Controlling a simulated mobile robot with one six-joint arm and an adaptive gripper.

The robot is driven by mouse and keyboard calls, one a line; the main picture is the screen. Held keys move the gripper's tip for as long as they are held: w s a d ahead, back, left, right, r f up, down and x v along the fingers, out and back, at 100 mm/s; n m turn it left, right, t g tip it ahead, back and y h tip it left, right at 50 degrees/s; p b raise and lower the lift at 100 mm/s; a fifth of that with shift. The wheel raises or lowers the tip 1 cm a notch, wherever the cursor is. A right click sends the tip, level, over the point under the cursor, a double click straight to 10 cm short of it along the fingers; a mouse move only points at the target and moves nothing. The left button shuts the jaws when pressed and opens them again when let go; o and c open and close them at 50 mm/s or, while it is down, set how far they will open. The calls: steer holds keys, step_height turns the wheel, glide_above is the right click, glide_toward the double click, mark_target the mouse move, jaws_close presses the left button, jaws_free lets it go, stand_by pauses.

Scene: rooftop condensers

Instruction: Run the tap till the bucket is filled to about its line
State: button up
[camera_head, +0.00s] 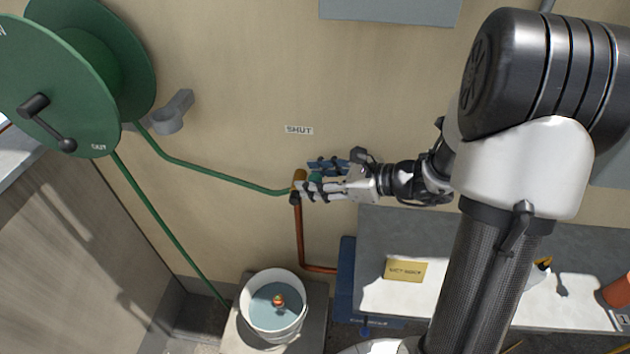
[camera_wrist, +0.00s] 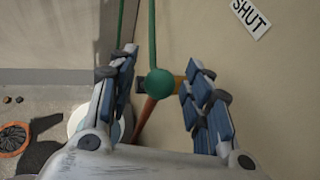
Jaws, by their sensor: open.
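The tap (camera_head: 299,176) is a small brass fitting on the wall, atop a copper pipe (camera_head: 299,230). Its green knob (camera_wrist: 160,84) sits between my fingers in the wrist view, with a gap on both sides. My gripper (camera_head: 308,175) is open around the knob and partly hides the tap. A white bucket (camera_head: 245,318) stands below and to the left of the tap. I cannot make out a fill line or a falling stream. The bucket's rim partly shows in the wrist view (camera_wrist: 76,122).
A green hose (camera_head: 220,177) runs from a green reel (camera_head: 62,75) to the tap. A SHUT label (camera_head: 299,130) is on the wall above. A grey bench (camera_head: 470,235) with a yellow card (camera_head: 405,270) stands at right. A grey bracket (camera_head: 174,112) juts from the wall.

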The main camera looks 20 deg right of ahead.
steer(key=shift+w+a, duration=0.1)
steer(key=shift+c, duration=0.2)
jaws_close()
stand_by(0.5)
